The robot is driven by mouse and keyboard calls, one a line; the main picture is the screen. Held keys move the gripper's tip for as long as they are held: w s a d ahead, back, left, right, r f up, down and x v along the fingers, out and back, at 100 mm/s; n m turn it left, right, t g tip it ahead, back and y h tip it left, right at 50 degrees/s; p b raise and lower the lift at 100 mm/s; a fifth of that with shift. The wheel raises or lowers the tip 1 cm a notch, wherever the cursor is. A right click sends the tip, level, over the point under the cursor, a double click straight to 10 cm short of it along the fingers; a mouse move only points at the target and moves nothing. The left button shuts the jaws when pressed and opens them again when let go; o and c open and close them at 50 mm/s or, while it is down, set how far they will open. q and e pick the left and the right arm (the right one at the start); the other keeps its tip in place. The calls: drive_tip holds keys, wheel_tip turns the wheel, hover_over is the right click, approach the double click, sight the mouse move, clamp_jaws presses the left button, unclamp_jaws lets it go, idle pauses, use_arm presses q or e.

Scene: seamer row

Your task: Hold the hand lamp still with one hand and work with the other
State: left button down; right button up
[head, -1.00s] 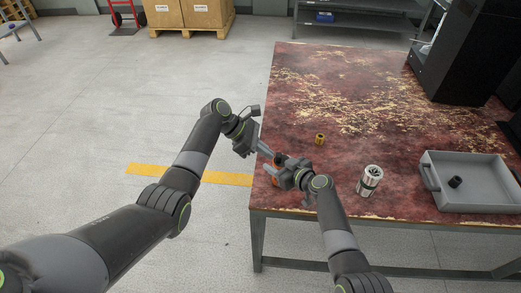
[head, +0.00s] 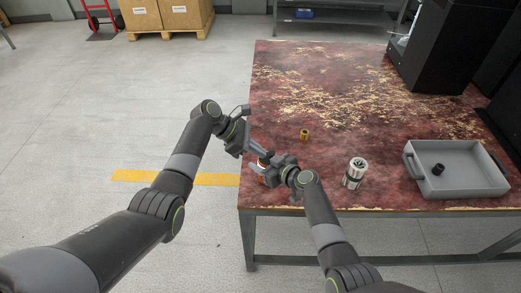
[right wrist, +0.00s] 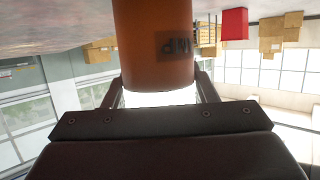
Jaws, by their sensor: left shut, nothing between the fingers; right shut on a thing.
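The hand lamp shows as an orange cylinder with a dark label (right wrist: 170,45) in the right wrist view. In the head view only a small orange part of it (head: 262,168) shows at the table's left edge, the rest hidden by my grippers. My right gripper (head: 268,168) is shut around the orange body. My left gripper (head: 260,151) is shut and empty, its fingertips close to the lamp's upper end; I cannot tell whether they touch it.
A small brass ring (head: 305,133) and a silver cylinder with dark bands (head: 355,173) stand on the red worn table (head: 320,190). A grey tray (head: 470,188) with a black ring (head: 438,169) sits at right. Dark machinery (head: 430,50) stands behind. The table's middle is clear.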

use_arm(q)
drive_tip(key=a, duration=0.4)
drive_tip(key=shift+r, duration=0.3)
drive_tip(key=v, duration=0.9)
drive_tip(key=shift+d, duration=0.1)
use_arm(e)
drive_tip(key=o, duration=1.1)
drive_tip(key=shift+d, duration=0.1)
